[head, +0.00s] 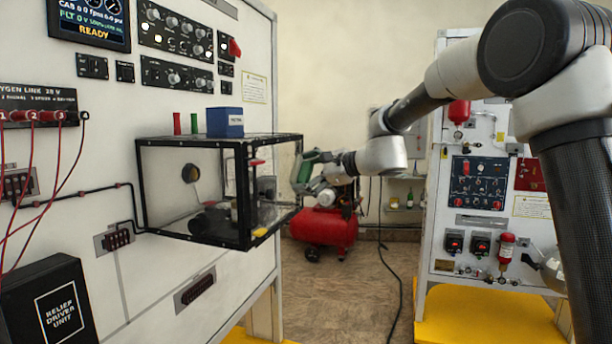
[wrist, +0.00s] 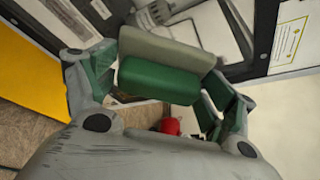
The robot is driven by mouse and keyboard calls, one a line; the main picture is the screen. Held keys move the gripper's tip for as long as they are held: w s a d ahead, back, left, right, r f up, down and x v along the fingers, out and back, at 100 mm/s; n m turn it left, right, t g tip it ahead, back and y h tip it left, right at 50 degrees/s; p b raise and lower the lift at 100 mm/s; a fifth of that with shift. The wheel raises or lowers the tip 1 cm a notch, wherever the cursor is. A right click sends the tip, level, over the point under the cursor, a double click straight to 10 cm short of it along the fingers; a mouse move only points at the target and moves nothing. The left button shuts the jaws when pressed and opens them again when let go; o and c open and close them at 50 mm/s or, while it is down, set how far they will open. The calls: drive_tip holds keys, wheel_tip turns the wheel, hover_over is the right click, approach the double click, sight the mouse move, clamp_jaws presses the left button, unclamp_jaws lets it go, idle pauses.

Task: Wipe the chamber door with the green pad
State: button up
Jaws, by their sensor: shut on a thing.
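The chamber (head: 190,243) is a clear box with a black frame, fixed to the white panel on the left. Its door cannot be told for certain from its other clear faces; the right-hand face is nearest my gripper. My gripper (head: 312,172) is just right of that face, partly seen past the box's edge. In the wrist view my gripper (wrist: 165,95) is shut on the green pad (wrist: 160,80), a green block with a paler grey-green layer along its far side. Beyond the pad are the chamber's dark frame and clear wall. Whether the pad touches it cannot be told.
A blue box (head: 225,122) and red and green cylinders stand on the chamber top. A red compressor (head: 323,230) is on the floor behind. A second white panel (head: 470,130) stands right, on a yellow base (head: 485,318). Cables hang from the left panel.

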sight(291, 179)
drive_tip(key=shift+s+a, duration=0.35)
drive_tip(key=shift+s, duration=0.55)
drive_tip(key=shift+s+a, duration=0.35)
drive_tip(key=shift+s, duration=0.5)
drive_tip(key=shift+s+a, duration=0.35)
drive_tip(key=shift+s, duration=0.55)
drive_tip(key=shift+s+a, duration=0.25)
drive_tip(key=shift+s, duration=0.55)
drive_tip(key=shift+s+a, duration=0.25)
drive_tip(key=shift+s, duration=0.5)
drive_tip(key=shift+s+a, duration=0.25)
drive_tip(key=shift+s, duration=0.55)
drive_tip(key=s+d, duration=0.2)
drive_tip(key=d, duration=0.3)
drive_tip(key=shift+d, duration=0.35)
drive_tip(key=shift+s+d, duration=0.3)
drive_tip(key=shift+d, duration=0.4)
drive_tip(key=shift+s+d, duration=0.25)
drive_tip(key=shift+d, duration=0.45)
